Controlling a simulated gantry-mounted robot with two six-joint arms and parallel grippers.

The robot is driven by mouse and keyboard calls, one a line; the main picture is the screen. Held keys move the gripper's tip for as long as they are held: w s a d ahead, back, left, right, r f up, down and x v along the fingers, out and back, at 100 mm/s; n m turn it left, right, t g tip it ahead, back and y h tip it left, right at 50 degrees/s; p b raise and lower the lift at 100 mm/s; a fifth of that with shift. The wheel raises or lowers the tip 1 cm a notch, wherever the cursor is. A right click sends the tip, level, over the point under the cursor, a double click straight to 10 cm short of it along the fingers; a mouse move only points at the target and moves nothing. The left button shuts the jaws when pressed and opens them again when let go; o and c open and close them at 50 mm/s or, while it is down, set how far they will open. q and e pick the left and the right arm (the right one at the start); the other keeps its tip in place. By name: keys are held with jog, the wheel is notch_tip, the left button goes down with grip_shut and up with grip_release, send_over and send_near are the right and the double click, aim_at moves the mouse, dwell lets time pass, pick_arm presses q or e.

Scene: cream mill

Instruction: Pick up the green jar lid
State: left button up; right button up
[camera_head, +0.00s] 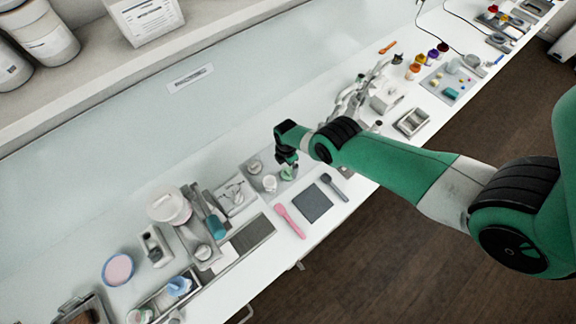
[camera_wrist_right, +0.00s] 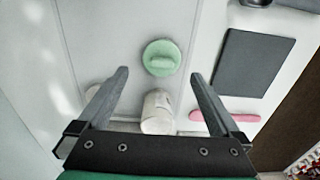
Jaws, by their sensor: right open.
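The green jar lid (camera_wrist_right: 161,58) is a round disc with a raised grip bar. In the right wrist view it lies on a light surface, ahead of and between my right gripper's fingertips. In the head view the green lid (camera_head: 288,174) shows just beneath my right gripper (camera_head: 287,160). My right gripper (camera_wrist_right: 161,75) is open and empty, with a finger on each side and apart from the lid. A white jar (camera_wrist_right: 157,112) stands between the fingers, nearer the palm; it also shows in the head view (camera_head: 269,183). My left gripper is not in view.
A dark grey mat (camera_wrist_right: 252,63) lies right of the lid, with a pink spatula (camera_wrist_right: 225,116) near it. A dark spoon (camera_head: 335,187) lies beyond the mat. Trays and a tub (camera_head: 169,206) crowd the bench at left.

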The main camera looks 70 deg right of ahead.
aim_at(288, 171)
jog(key=f+b, duration=0.4)
jog(key=f, duration=0.1)
jog(key=shift+s+d+f+b, duration=0.15)
jog(key=shift+s+b, duration=0.1)
jog(key=shift+b, duration=0.15)
jog(key=shift+r, duration=0.2)
jog(key=c, duration=1.2)
